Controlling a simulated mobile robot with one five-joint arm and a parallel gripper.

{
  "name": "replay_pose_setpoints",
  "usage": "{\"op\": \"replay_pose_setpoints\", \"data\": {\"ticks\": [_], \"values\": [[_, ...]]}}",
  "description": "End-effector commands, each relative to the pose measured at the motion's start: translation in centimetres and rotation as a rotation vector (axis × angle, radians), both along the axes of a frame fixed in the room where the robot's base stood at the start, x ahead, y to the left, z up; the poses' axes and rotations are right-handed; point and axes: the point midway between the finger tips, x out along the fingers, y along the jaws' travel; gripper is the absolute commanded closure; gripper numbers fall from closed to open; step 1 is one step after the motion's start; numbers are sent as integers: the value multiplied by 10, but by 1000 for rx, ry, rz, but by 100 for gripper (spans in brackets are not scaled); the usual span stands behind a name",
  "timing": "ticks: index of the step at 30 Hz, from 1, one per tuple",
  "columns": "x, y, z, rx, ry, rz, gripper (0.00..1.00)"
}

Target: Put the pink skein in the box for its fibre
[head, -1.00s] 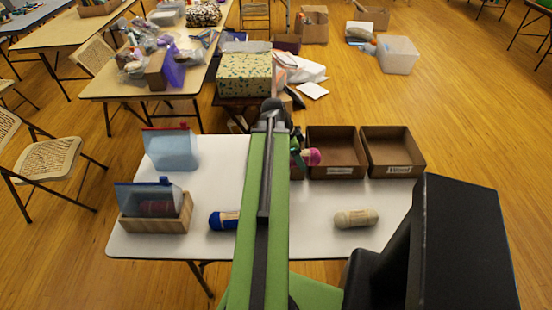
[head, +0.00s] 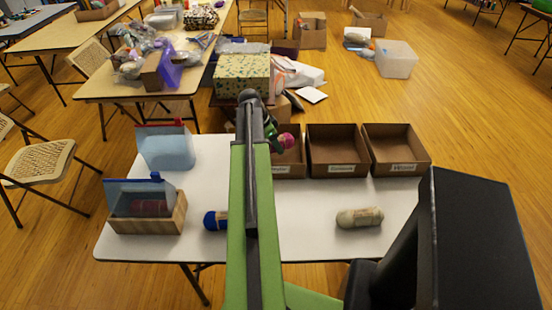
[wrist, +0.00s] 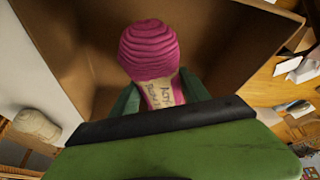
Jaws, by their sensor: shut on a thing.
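The pink skein (head: 285,141) is held in my gripper (head: 272,133), over the leftmost open cardboard box (head: 292,164). The wrist view shows the pink skein (wrist: 148,52) between the green fingers (wrist: 158,98), with the cardboard walls (wrist: 75,55) of a box behind it. Its paper band carries writing that seems to start "Acr", partly hidden. The leftmost box's label is partly covered by my arm. The middle box (head: 338,155) has a label that seems to read "Cotton". The right box (head: 398,155) is labelled "Wool". Both look empty.
A cream skein (head: 359,217) and a blue skein (head: 215,220) lie on the white table (head: 310,215). A wooden box with a blue lid (head: 148,210) and a translucent blue bin (head: 167,150) stand at its left. A patterned box (head: 241,76) is behind the table.

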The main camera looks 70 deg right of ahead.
Motion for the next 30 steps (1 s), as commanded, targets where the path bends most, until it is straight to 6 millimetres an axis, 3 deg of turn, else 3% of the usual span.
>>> {"op": "replay_pose_setpoints", "data": {"ticks": [4,10,22,23,27,30], "values": [[0,0,-6,0,0,0,86],[-1,0,-39,0,0,-1,86],[-1,0,-41,0,0,-2,86],[-1,0,-39,0,0,-2,42],[-1,0,-39,0,0,-2,24],[-1,0,-39,0,0,-2,24]]}}
